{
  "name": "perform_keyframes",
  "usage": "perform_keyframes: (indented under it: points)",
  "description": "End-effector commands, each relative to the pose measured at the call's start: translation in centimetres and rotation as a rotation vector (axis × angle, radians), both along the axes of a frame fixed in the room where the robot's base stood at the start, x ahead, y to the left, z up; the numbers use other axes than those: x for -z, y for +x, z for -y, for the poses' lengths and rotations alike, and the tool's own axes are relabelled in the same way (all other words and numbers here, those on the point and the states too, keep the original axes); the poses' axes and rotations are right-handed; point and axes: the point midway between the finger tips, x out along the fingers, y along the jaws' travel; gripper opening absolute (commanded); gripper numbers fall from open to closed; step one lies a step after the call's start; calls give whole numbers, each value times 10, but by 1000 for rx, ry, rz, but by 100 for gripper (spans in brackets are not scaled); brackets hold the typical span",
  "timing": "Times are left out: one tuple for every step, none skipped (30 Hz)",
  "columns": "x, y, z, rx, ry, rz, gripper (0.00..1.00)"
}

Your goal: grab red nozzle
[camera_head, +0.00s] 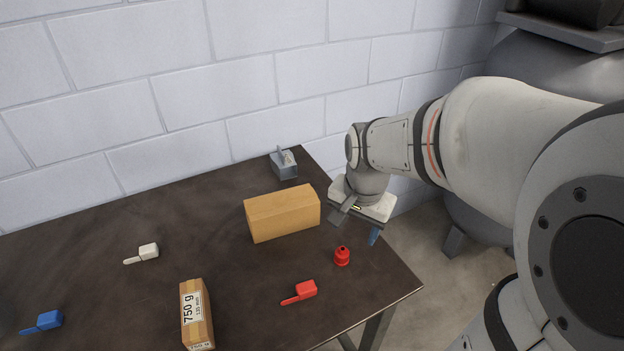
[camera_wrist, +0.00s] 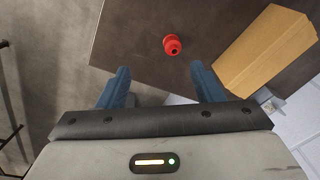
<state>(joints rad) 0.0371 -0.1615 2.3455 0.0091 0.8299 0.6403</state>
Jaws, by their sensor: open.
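The red nozzle (camera_head: 342,256) stands on the dark table near its right edge. It also shows in the wrist view (camera_wrist: 172,45), beyond the fingertips and roughly between their lines. My gripper (camera_head: 357,228) is above the table's right edge, behind the nozzle and apart from it. In the wrist view my gripper (camera_wrist: 160,76) has its two blue fingers spread wide with nothing between them.
A plain cardboard box (camera_head: 283,213) stands left of my gripper. A red scoop-like piece (camera_head: 305,290) lies in front of the nozzle. A labelled box (camera_head: 196,315), a white piece (camera_head: 148,251), a blue piece (camera_head: 48,320) and a grey container (camera_head: 284,166) are farther off.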

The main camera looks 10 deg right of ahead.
Motion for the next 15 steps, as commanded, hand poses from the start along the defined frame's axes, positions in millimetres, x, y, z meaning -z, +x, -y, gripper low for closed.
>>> perform_keyframes:
  points:
    - [24,13,-1,91,10,-33,60]
    - [34,19,-1,149,16,-45,60]
    - [45,27,-2,220,20,-61,60]
    - [53,32,-2,270,23,-73,60]
    - [61,36,-3,316,26,-83,60]
    - [69,42,-3,371,28,-93,60]
    - [76,45,-3,407,29,-101,60]
    - [81,48,-3,439,31,-106,60]
    - [86,51,-4,476,31,-114,60]
    - [89,53,-4,497,32,-117,60]
    - [93,55,-4,516,31,-121,60]
    - [96,56,-4,534,32,-123,60]
    - [99,57,-4,543,31,-126,60]
    - [102,57,-4,549,31,-128,60]
    - [106,57,-4,554,32,-128,60]
